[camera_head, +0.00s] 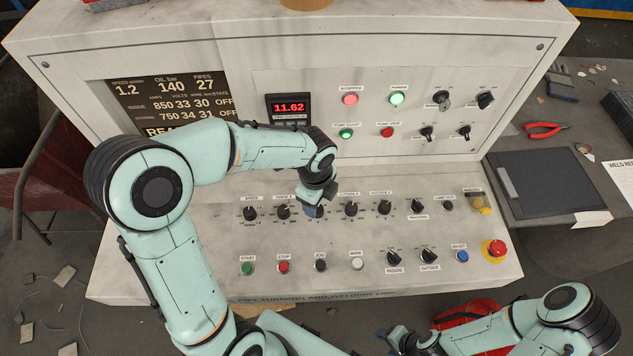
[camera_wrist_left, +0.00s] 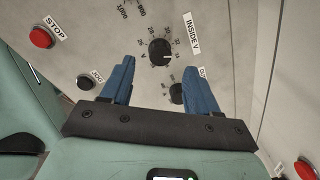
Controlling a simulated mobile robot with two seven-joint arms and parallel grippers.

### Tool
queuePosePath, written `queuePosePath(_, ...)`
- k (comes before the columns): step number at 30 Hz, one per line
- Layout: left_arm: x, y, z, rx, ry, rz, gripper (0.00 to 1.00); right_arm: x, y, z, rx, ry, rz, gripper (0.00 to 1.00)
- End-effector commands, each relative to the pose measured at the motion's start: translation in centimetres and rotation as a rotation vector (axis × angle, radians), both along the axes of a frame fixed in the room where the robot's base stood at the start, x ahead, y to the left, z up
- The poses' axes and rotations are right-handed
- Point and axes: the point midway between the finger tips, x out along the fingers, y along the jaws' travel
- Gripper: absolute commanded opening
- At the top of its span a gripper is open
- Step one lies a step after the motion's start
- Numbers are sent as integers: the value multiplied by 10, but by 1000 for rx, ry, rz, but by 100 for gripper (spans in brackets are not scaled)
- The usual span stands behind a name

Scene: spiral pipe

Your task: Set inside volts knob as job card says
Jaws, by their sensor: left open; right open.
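The INSIDE V knob (camera_wrist_left: 160,52) is black and round, with a number scale around it, and shows in the left wrist view just beyond my left fingertips. My left gripper (camera_wrist_left: 158,66) has two blue fingers, open, one on each side of the line to the knob; I cannot tell contact. Its pointer position is too small to read. In the head view my left gripper (camera_head: 314,209) reaches down to the knob row and hides this knob. The status screen (camera_head: 180,102) reads 850 33 30 OFF on its upper row. My right gripper (camera_head: 392,338) is low in the head view, away from the console.
Neighbouring knobs are close: one (camera_head: 283,212) to the left, one (camera_head: 351,209) to the right. Below are a red STOP button (camera_head: 284,267) and a JOG control (camera_head: 320,265). A red emergency button (camera_head: 495,249) sits at the right. A dark clipboard (camera_head: 548,180) and red pliers (camera_head: 545,129) lie beyond.

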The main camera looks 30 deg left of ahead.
Motion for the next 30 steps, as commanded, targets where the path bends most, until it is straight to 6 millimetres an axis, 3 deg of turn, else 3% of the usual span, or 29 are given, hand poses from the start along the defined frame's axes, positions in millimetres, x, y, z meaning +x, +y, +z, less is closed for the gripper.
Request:
queuePosePath(1, 1, 0, 16, 0, -9, 0, 60, 4, 0, 4, 0, -4, 0, 60)
queuePosePath(6, -1, 0, 53, 0, -7, 0, 60, 9, 0, 9, 0, -10, 0, 60)
queuePosePath(12, -3, 0, 81, 0, -4, 0, 60, 12, 0, 12, 0, -13, 0, 60)
queuePosePath(30, -5, 0, 89, -1, -1, 0, 60, 12, 0, 12, 0, -13, 0, 60)
